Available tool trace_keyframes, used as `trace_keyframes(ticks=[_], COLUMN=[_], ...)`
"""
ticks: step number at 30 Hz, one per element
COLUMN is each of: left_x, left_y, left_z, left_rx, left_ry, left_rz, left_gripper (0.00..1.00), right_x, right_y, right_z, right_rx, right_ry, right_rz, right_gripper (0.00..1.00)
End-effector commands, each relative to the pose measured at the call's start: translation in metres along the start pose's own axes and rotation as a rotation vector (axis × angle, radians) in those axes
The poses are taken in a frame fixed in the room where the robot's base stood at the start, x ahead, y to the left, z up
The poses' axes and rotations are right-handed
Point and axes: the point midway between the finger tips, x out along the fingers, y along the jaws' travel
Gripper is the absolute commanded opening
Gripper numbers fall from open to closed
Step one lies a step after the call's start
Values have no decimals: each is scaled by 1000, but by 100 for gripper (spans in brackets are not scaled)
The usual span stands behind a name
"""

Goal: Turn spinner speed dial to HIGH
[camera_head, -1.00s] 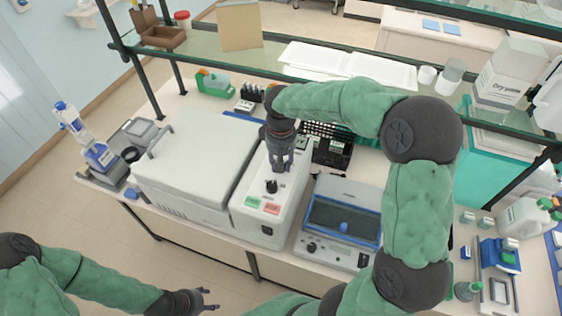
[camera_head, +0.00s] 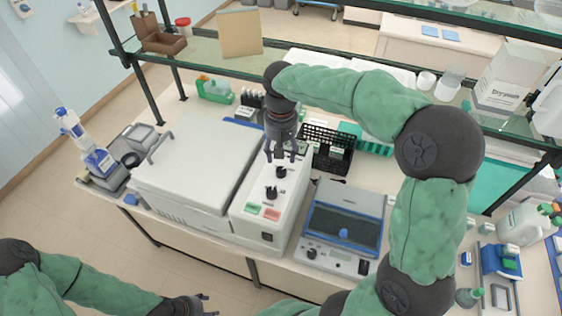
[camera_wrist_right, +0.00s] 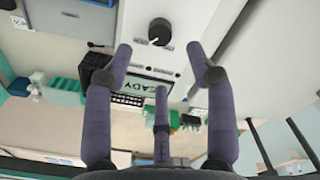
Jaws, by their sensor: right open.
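The white spinner (camera_head: 200,160) stands on the bench with its lid down. Its control panel (camera_head: 247,195) carries two black dials, a back dial (camera_head: 281,172) and a front dial (camera_head: 270,192). My right gripper (camera_head: 280,154) is open and empty, pointing down just behind the back dial. In the right wrist view, one black dial (camera_wrist_right: 159,31) with a white pointer line lies beyond the spread fingers (camera_wrist_right: 163,75). A READY display (camera_wrist_right: 150,87) is partly behind them. I cannot read the dial markings. My left gripper (camera_head: 207,304) is open and empty, low in front of the bench.
A green label (camera_head: 252,209) and a red label (camera_head: 272,214) sit near the panel's front. A blue-grey device (camera_head: 343,225) stands right of the spinner. A black rack (camera_head: 330,147) is behind it. A glass shelf (camera_head: 345,75) spans the back of the bench.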

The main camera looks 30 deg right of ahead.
Motion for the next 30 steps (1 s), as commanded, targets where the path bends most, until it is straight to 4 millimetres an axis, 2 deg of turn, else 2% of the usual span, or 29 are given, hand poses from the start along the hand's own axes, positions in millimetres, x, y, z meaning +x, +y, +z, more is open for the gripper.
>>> trace_keyframes(ticks=[3, 9, 30], left_x=[0, 0, 0], left_y=[0, 0, 0], left_z=[0, 0, 0], left_rx=[0, 0, 0], left_ry=[0, 0, 0], left_rz=[0, 0, 0], left_gripper=[56, 56, 56], right_x=[-21, -40, -43], right_y=[0, 0, 0], right_z=[0, 0, 0], right_rx=[-1, 0, 0], right_ry=[2, 1, -1], right_rz=[-1, -1, -1], right_gripper=[56, 56, 56])
